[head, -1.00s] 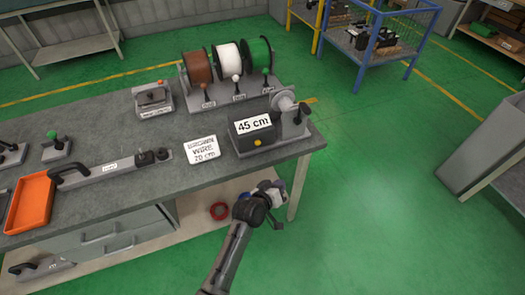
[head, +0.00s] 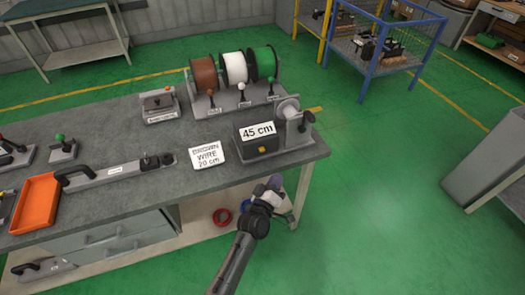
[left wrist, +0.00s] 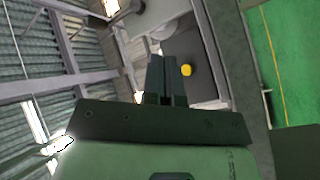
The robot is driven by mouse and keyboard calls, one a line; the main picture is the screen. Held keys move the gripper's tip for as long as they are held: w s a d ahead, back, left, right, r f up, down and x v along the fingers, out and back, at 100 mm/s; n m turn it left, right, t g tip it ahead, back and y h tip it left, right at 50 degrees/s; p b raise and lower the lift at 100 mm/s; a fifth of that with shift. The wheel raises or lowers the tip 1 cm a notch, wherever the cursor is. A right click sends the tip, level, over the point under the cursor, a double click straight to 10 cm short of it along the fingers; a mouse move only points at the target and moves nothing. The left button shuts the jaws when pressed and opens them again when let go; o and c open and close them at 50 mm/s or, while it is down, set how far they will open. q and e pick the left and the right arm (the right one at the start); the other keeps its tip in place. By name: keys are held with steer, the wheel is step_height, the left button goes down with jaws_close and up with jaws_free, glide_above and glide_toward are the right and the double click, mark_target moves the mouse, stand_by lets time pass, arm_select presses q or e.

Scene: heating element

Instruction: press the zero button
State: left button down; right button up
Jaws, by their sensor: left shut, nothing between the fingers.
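The measuring device (head: 290,140) stands at the front right of the workbench, with a "45 cm" display (head: 257,131) on its dark box. A small yellow button (head: 262,150) sits on the box's front face. It also shows in the left wrist view (left wrist: 187,70), just right of my fingertips. My left gripper (head: 275,183) is in front of the bench edge, lower and a little right of the button, and apart from it. Its fingers (left wrist: 166,62) are shut and empty in the left wrist view. My right gripper is out of view.
A "brown wire 20 cm" card (head: 208,154) lies left of the device. Wire spools (head: 234,70) stand behind on a rack. A long handled tool (head: 115,171) and an orange tray (head: 36,204) are on the left.

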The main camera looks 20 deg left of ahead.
mark_target(262, 150)
arm_select(q)
steer(key=shift+w+a+b, duration=2.6)
steer(key=shift+w+a, duration=0.4)
steer(key=shift+w, duration=0.15)
steer(key=shift+w+a, duration=0.25)
steer(key=shift+w+a, duration=0.1)
stand_by(0.5)
